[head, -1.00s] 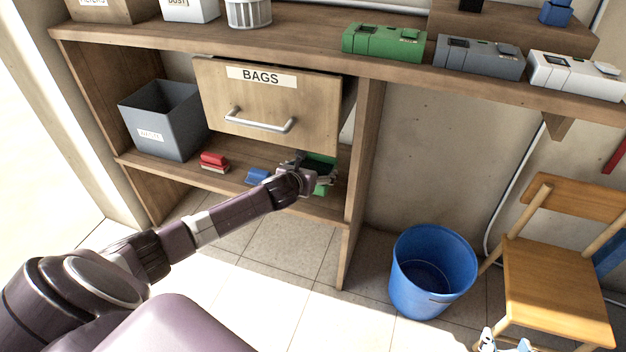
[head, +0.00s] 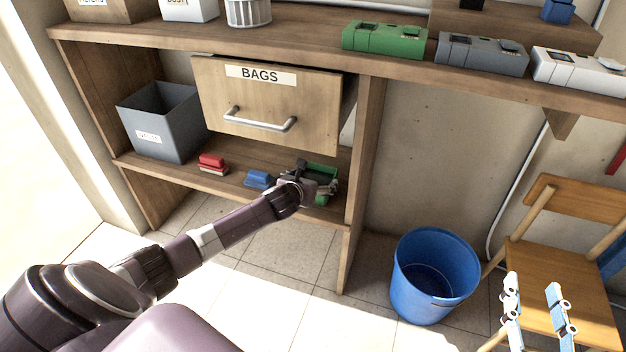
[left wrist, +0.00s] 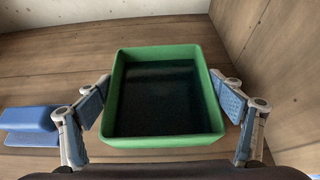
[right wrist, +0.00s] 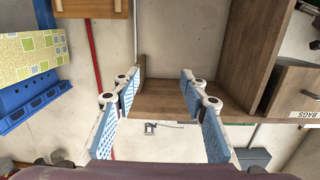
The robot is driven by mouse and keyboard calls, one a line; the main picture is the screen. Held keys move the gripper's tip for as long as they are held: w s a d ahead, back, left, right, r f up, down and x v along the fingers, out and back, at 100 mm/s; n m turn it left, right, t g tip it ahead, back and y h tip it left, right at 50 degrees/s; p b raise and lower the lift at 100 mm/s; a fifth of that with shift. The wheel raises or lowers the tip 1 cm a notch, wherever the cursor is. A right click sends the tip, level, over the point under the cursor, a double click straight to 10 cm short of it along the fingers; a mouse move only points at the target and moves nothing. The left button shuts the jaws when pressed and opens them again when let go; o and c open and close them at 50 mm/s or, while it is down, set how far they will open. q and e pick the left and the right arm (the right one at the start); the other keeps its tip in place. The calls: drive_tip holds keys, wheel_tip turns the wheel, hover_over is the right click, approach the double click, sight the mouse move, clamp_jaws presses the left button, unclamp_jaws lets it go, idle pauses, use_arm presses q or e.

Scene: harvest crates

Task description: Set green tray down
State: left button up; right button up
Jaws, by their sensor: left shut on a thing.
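The green tray (left wrist: 207,139) is a rectangular open box with a dark, empty-looking inside. It sits level between the fingers of my left gripper (left wrist: 166,100), which press on its two sides. In the head view my left gripper (head: 312,186) hides most of the tray (head: 322,170), at the right end of the lower shelf (head: 225,181) under the BAGS drawer. I cannot tell whether its underside touches the shelf. My right gripper (right wrist: 160,95) is open and empty; it also shows at the lower right of the head view (head: 538,310).
A blue brush-like item (head: 258,179) and a red one (head: 211,161) lie left of the tray. A grey bin (head: 165,135) stands further left. The BAGS drawer (head: 265,100) hangs above, and a shelf upright (head: 362,180) is close on the right. A blue bucket (head: 432,270) and chair (head: 560,280) stand right.

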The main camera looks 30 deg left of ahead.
use_arm(q)
drive_tip(key=shift+f, duration=0.1)
drive_tip(key=o, duration=1.2)
